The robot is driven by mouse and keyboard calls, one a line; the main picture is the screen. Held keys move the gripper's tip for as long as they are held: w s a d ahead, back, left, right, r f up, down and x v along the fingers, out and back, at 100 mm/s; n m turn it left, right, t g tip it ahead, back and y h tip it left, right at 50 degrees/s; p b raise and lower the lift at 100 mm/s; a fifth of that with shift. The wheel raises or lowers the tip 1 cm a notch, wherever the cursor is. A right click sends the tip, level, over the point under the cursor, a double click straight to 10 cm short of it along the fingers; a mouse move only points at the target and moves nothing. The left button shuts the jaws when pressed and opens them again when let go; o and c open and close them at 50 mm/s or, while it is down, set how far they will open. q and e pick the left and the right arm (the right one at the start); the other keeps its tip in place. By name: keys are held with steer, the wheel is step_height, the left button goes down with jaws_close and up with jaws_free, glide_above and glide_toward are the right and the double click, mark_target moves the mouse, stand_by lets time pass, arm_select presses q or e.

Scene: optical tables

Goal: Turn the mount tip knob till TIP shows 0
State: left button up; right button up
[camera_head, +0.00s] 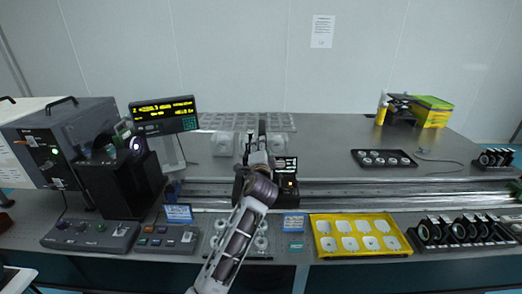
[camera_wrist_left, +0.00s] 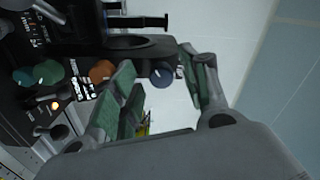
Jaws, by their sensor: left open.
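My left gripper (camera_head: 262,140) reaches over the rail at the middle of the head view, in front of a dark device with a small lit display (camera_head: 286,165). In the left wrist view the gripper (camera_wrist_left: 158,65) is open. A small blue-grey knob (camera_wrist_left: 163,79) shows between its green-padded fingers; I cannot tell whether either finger touches it. An orange knob (camera_wrist_left: 102,71) and a green knob (camera_wrist_left: 48,72) sit to its left on the dark unit. No label I can read marks the tip knob, and the TIP value is not legible. My right gripper is not in view.
A tilted yellow-digit readout (camera_head: 163,113) stands at left beside a black box (camera_head: 120,185). Control boxes (camera_head: 90,235) lie at front left. A yellow tray (camera_head: 320,250) and a row of black mounts (camera_head: 450,231) are at front right.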

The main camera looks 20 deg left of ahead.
arm_select(q)
steer(key=v, duration=1.2)
stand_by(0.3)
